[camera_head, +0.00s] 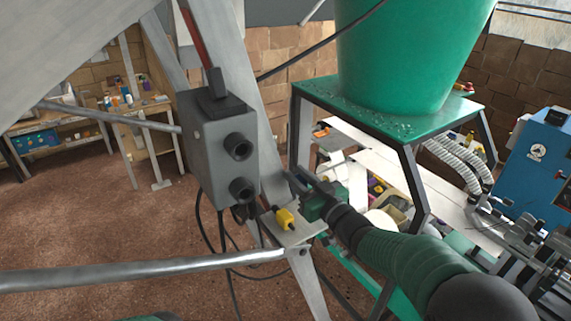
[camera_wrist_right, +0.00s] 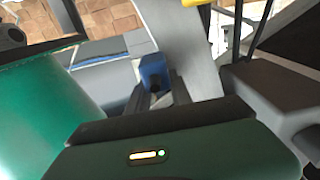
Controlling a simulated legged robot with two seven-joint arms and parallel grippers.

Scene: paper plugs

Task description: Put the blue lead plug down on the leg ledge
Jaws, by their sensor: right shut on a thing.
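The blue lead plug (camera_wrist_right: 153,72) shows in the wrist view between the fingertips of my right gripper (camera_wrist_right: 157,88), which is shut on it. In the head view my right gripper (camera_head: 298,184) reaches in from the lower right, just above and behind the leg ledge (camera_head: 300,236). The blue plug cannot be made out in the head view. The ledge is a small pale plate on the slanted metal leg. A yellow plug (camera_head: 286,218) lies on the ledge, below and left of my right gripper. My left gripper is not in view.
A grey box with two dark sockets (camera_head: 222,150) is fixed to the leg left of the ledge, with black cables hanging below. A green hopper (camera_head: 402,50) on a stand (camera_head: 375,105) rises behind my right arm. A metal rail (camera_head: 140,274) crosses the lower left.

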